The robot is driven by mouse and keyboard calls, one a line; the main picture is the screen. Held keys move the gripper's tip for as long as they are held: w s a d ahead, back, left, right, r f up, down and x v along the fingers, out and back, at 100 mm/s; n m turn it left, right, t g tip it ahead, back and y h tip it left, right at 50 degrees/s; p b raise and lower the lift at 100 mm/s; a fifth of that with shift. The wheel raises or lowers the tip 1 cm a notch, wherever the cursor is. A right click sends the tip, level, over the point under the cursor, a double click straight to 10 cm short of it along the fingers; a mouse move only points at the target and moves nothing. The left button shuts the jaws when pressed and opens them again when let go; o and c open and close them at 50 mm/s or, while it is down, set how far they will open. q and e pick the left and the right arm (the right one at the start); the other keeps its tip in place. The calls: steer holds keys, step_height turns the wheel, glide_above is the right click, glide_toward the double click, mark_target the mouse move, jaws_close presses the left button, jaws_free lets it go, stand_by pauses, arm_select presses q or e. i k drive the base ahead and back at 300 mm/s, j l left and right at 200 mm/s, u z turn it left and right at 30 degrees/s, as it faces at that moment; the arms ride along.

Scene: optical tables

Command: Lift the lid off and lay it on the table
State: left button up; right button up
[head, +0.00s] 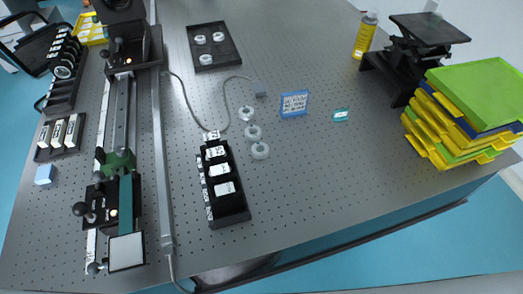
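Neither of my grippers is in view. I cannot tell for sure which thing is the lid. A flat green panel (482,90) lies on top of a stack of yellow and dark blue trays (440,133) at the table's right edge. A long open black box (230,208) with several white-labelled items in it stands near the middle front of the table; no separate cover shows on it.
The perforated metal table (330,165) has clear room at centre right. A rail assembly (124,150) runs along the left. A black lift stand (420,40), yellow bottle (365,35), small blue-framed card (294,103), loose white rings (260,151) and black tray (213,46) stand around it.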

mark_target(489, 92)
steer(key=k+j+z, duration=0.1)
steer(key=z, duration=0.65)
steer(key=k+z, duration=0.15)
steer(key=z, duration=0.25)
steer(key=k+z, duration=0.1)
steer(key=z, duration=0.25)
